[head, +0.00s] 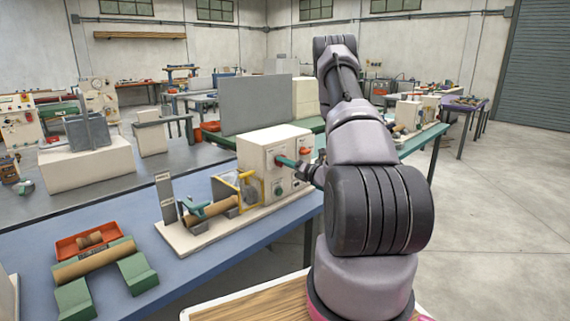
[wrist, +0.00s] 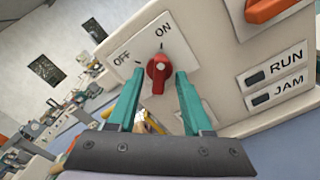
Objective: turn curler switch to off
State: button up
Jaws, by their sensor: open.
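The curler switch is a red rotary knob (wrist: 158,76) on the cream face of the winder's control box (head: 262,146). The OFF label (wrist: 122,60) is at its upper left and the ON label (wrist: 164,33) above it in the tilted wrist view. The knob's ridge appears to point up toward ON. My gripper (wrist: 160,76) is open, with one teal finger on each side of the knob; I cannot tell whether either touches it. In the head view my gripper (head: 292,163) reaches the box's front from the right, and its fingers partly cover the knob.
An orange knob (wrist: 270,8) and the RUN and JAM indicator plates (wrist: 275,78) sit right of the switch. A yellow-framed guard (head: 236,187) and a brown tube (head: 211,209) stand left of the box. A green cradle (head: 133,268) is on the blue table.

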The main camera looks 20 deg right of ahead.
jog(key=shift+w+a, duration=0.2)
jog(key=shift+w, duration=0.2)
grip_shut()
jog(key=shift+n, duration=0.4)
jog(key=shift+f+n, duration=0.1)
jog(key=shift+n, duration=7.4)
jog(key=shift+s, duration=0.1)
